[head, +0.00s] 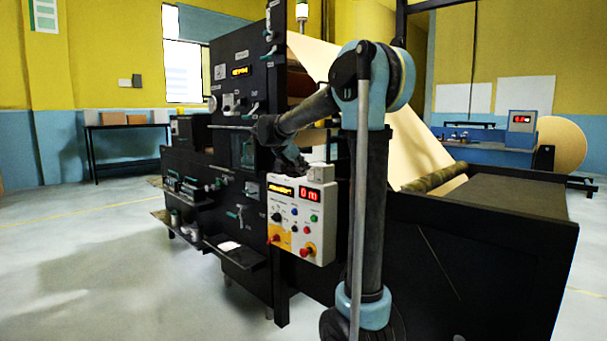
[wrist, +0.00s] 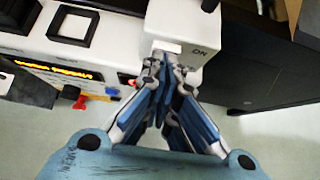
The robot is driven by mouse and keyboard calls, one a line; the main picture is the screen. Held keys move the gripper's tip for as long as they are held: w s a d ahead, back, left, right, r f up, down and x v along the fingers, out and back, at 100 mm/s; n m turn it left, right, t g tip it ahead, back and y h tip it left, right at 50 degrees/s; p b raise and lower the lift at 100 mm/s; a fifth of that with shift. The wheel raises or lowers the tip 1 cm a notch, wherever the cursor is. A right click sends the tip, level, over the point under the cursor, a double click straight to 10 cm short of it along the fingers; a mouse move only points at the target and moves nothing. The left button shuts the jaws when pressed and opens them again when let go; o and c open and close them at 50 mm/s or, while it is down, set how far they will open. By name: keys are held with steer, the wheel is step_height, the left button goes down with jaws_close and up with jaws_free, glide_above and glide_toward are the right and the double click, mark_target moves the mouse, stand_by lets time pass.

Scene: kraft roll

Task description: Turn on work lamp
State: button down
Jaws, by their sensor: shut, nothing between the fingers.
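A small white switch box (head: 321,176) stands at the top right corner of the white control panel (head: 290,222). My gripper (wrist: 162,62) is shut and empty. Its fingertips are right at the near edge of the pale patch; I cannot tell whether they touch it. In the head view my gripper (head: 296,164) is dark and small above the panel. I cannot pick out the work lamp itself with certainty.
The panel has lit displays (head: 312,195), several knobs and a red button (head: 304,252) below. A black machine frame (head: 240,130) stands behind, with a kraft paper web (head: 420,150) to the right. Open floor (head: 80,260) lies at the left.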

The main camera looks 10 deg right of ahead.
steer(key=shift+r, duration=0.35)
steer(key=v, duration=1.3)
